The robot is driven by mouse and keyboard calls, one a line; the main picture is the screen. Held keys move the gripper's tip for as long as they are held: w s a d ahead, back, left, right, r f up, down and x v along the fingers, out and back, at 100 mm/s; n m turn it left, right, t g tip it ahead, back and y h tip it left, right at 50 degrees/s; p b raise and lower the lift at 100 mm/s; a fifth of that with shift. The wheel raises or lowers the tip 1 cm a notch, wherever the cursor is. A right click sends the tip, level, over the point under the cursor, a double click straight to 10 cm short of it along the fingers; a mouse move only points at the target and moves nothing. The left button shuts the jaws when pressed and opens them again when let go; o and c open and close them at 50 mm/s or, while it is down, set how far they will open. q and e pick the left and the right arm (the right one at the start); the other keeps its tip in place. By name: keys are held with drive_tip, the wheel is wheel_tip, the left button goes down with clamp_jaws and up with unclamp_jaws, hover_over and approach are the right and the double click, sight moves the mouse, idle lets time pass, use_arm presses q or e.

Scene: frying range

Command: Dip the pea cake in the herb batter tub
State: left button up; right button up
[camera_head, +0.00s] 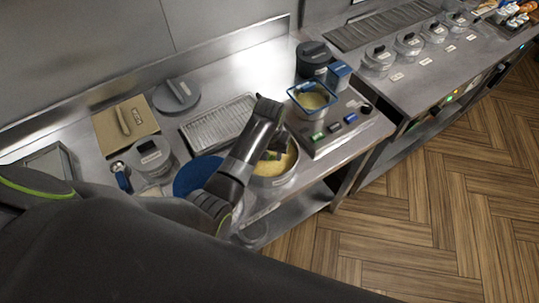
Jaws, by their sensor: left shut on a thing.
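My left arm reaches in from the lower left, and its gripper (277,152) is over a round metal tub (289,180) with yellowish contents. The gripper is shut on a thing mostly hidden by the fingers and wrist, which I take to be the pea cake. I cannot tell whether the held thing touches the contents. No readable label marks the tub as the herb batter tub. My right gripper is not in view.
A blue-rimmed square container (313,97) with pale crumbly contents stands behind the control panel (336,121). A wire rack tray (217,121), a blue disc (196,174) and a lidded pot (150,157) lie left of the tub. Several lidded pots stand on the right counter.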

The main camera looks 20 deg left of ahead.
use_arm(q)
wheel_tip(320, 180, up, 9)
idle(0.9)
drive_tip(key=shift+r, duration=0.1)
idle(0.6)
